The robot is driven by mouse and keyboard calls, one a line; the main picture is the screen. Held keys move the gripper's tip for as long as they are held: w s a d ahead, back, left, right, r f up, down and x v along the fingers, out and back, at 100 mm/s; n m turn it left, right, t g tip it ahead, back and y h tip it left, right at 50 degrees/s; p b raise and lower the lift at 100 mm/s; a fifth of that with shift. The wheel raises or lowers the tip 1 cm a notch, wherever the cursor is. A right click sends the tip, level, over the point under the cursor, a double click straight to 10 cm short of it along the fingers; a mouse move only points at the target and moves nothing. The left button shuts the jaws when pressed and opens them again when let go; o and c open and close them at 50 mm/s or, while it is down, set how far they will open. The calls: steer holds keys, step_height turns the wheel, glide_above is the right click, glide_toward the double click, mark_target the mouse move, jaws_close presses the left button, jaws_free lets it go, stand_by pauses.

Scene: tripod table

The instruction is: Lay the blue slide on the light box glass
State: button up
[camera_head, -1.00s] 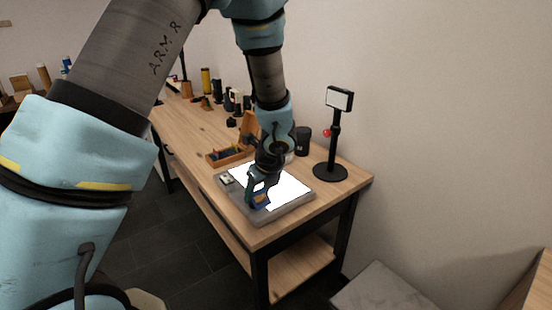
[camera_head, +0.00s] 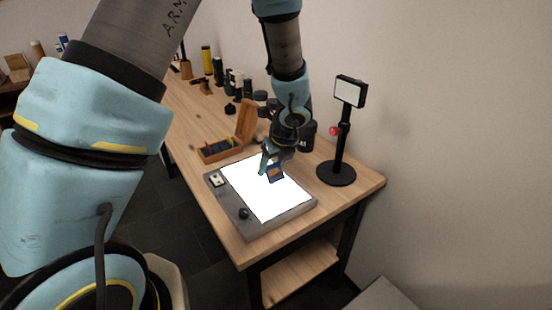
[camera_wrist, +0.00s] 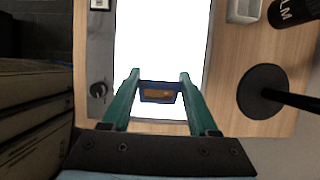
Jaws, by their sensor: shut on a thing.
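The blue slide (camera_head: 275,173) is a small blue-framed piece with an orange-brown middle. My gripper (camera_head: 270,160) is shut on it, over the glass. In the wrist view the slide (camera_wrist: 158,92) sits between the two green fingers (camera_wrist: 160,78), against the bright glass. The light box (camera_head: 228,208) is a grey slab with a lit white glass (camera_head: 262,200), a dark knob and a small switch plate. I cannot tell whether the slide touches the glass or hangs just above it.
An open wooden box (camera_head: 222,150) with coloured slides stands behind the light box. A black stand with a small screen (camera_head: 337,172) is at the right, near the table edge. Dark cylinders and bottles stand farther back. A container marked LM (camera_wrist: 290,14) shows in the wrist view.

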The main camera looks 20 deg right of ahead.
steer(key=shift+f+b, duration=3)
steer(key=shift+f, duration=0.25)
steer(key=o, duration=1.4)
steer(key=shift+c, duration=0.2)
steer(key=v, duration=1.1)
